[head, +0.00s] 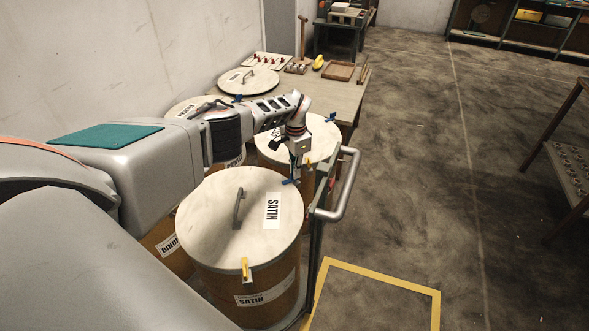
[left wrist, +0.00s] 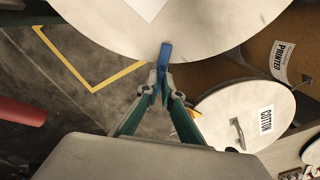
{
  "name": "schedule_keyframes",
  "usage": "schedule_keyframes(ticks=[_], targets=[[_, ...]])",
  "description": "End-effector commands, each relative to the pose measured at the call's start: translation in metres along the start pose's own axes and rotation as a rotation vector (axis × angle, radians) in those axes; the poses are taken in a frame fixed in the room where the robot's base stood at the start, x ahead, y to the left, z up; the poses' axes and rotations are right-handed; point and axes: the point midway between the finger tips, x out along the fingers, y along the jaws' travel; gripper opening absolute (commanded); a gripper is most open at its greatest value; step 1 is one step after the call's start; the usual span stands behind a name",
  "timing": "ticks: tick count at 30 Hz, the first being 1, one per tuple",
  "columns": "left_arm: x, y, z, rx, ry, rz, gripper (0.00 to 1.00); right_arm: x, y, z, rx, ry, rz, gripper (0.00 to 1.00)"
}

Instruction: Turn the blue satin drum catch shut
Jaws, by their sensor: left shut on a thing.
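The satin drum (head: 270,295) stands in front with its pale round lid (head: 205,215) on, marked SATIN. Its blue catch (head: 289,181) is at the far edge of the lid, partly hidden by my gripper. In the left wrist view the blue catch (left wrist: 165,54) stands at the rim of the pale lid (left wrist: 205,25). My left gripper (head: 294,175) reaches down over that far rim. Its fingertips (left wrist: 161,82) are closed on the lower end of the blue catch. A yellow catch (head: 244,268) sits on the near side of the satin drum. My right gripper is not in view.
The cotton drum (left wrist: 215,105) stands just beyond, with a yellow catch (head: 309,161) facing the satin drum. Other lidded drums stand left, partly behind my arm. A grey rail (head: 345,190) rises close on the right. A table (head: 335,98) is behind; open floor lies right.

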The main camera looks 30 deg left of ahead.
Motion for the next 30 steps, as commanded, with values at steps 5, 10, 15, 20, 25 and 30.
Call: schedule_keyframes(ticks=[5, 10, 15, 20, 25, 30], targets=[[0.0005, 0.0013, -0.0001, -0.091, -0.001, 0.001, 0.00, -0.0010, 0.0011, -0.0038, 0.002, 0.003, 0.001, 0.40], [0.0009, 0.0011, 0.0003, -0.145, -0.001, 0.002, 0.00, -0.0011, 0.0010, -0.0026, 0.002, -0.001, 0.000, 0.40], [0.0013, 0.0015, 0.0000, -0.167, -0.001, 0.002, 0.00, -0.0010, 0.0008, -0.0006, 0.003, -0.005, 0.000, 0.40], [0.0014, 0.0013, 0.0002, -0.172, -0.001, 0.002, 0.00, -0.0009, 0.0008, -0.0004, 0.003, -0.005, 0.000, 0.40], [0.0014, 0.0013, 0.0002, -0.172, -0.001, 0.002, 0.00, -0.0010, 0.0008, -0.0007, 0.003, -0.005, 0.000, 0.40], [0.0012, 0.0011, 0.0001, -0.171, -0.001, 0.002, 0.22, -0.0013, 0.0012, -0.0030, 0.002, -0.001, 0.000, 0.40]])
